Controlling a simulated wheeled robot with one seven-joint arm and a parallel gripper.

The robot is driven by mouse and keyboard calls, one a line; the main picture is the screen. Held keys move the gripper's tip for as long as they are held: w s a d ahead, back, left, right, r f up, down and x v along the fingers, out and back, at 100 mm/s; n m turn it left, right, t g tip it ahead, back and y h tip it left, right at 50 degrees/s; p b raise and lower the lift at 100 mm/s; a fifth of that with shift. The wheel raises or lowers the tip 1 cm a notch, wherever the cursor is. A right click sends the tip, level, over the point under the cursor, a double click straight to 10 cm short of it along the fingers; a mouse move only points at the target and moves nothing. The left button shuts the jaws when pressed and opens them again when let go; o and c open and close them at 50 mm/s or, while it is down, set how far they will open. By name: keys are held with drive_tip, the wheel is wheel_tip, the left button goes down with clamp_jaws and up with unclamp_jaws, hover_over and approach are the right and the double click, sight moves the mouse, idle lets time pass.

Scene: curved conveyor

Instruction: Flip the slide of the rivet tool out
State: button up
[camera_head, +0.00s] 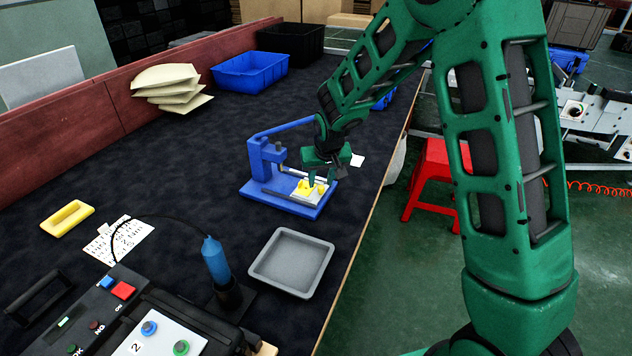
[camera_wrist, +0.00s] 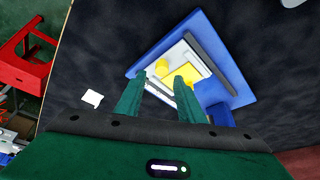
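The blue rivet tool (camera_head: 296,205) stands on the dark tabletop, with an upright post and a lever at its left. Its pale slide plate (camera_head: 304,190) carries yellow parts (camera_head: 305,186). The wrist view also shows the blue base (camera_wrist: 152,61), the pale plate (camera_wrist: 182,51) and the yellow parts (camera_wrist: 191,71). My gripper (camera_head: 316,183) reaches down over the plate. In the wrist view its two green fingers (camera_wrist: 160,77) are apart, with the tips in front of the yellow parts. Whether a fingertip touches the slide I cannot tell.
A grey tray (camera_head: 251,272) lies in front of the tool. A blue screwdriver (camera_head: 215,259) and control box stand at the front left. A blue bin (camera_head: 249,73) and stacked bags (camera_head: 172,88) are behind. The table's right edge is close, with a red stool (camera_head: 432,170) beyond.

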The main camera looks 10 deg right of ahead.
drive_tip(key=v, duration=1)
